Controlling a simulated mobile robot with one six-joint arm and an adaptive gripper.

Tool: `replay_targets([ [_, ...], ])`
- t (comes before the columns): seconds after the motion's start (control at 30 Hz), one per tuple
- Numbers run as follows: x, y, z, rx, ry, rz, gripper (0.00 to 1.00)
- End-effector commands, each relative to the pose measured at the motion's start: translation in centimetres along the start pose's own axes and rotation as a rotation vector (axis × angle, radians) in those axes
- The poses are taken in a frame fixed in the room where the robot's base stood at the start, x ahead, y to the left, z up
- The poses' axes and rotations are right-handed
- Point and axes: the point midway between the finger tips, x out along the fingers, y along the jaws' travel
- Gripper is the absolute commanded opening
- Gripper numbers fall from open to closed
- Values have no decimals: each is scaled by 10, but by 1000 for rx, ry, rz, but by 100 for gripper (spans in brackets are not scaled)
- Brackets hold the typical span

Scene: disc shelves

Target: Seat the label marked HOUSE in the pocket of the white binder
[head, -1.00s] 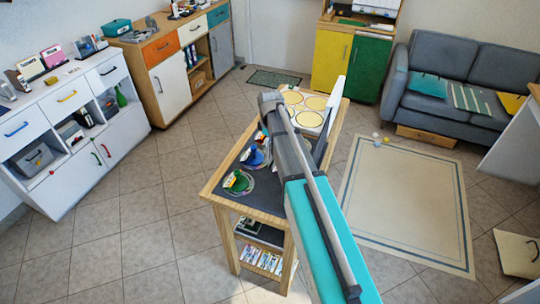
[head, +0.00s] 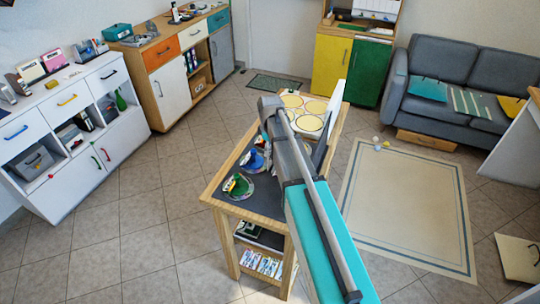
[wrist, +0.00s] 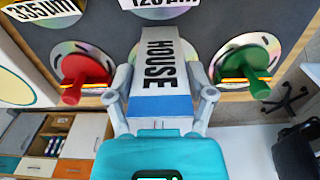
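In the wrist view a white label (wrist: 158,58) with HOUSE in black letters running along it lies between the two fingers of my gripper (wrist: 161,85). A blue band shows at its near end. The fingers press on its left and right edges, and it is held above the dark table top. In the head view my gripper (head: 265,135) hangs over the wooden-edged table, mostly hidden by my arm, and the label cannot be made out. I cannot tell the white binder for certain; a white upright panel (head: 331,122) stands behind my arm on the table.
A red spindle (wrist: 82,72) and a green spindle (wrist: 243,67) stand on discs either side of the label. The table (head: 222,205) also bears a tray with several yellow rounds (head: 308,123). A white cabinet (head: 45,125) stands left.

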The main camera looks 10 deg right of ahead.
Motion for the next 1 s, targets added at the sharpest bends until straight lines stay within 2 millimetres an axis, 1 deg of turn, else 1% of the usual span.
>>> replay_targets([
  [0.17, 0, 0, 0, 0, 0, 0, 51],
  [0.2, 0, 0, 0, 0, 0, 0, 47],
  [0.57, -3, 0, 0, 0, 0, 0, 47],
  [0.77, -12, 0, 0, 0, 0, 0, 47],
  [1.0, -32, 0, 0, 0, 0, 0, 46],
])
